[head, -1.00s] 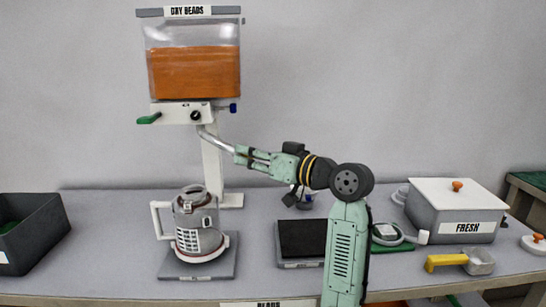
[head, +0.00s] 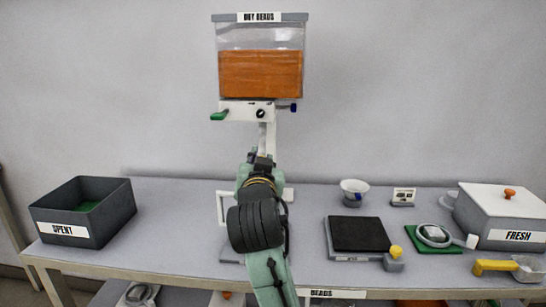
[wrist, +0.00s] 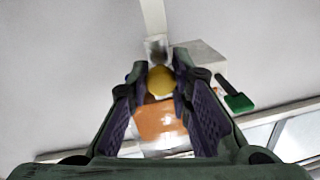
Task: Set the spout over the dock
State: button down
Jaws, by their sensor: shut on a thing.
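The dispenser's silver spout is largely hidden behind my gripper (head: 261,157) in the head view. My gripper is shut on it, just below the white valve block (head: 262,113) and in front of the post. In the wrist view, my fingers (wrist: 160,95) close around a yellowish round part (wrist: 161,80), seemingly part of the spout. The canister is mostly hidden by my arm; its white handle (head: 221,208) shows at the left. The grey plate (head: 230,250) that I take for the dock shows only a corner below the handle.
The hopper (head: 261,75) of orange beads stands above the valve, with a green lever (head: 219,116). The SPENT bin (head: 80,228) is at left. A black-topped scale (head: 358,235), a white cup (head: 354,190), a green pad (head: 435,248) and the FRESH box (head: 511,236) are at right.

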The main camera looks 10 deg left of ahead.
jog(key=shift+s+a+f+m+h, duration=0.15)
jog(key=shift+a+m+h, duration=0.45)
jog(key=shift+a+h, duration=0.35)
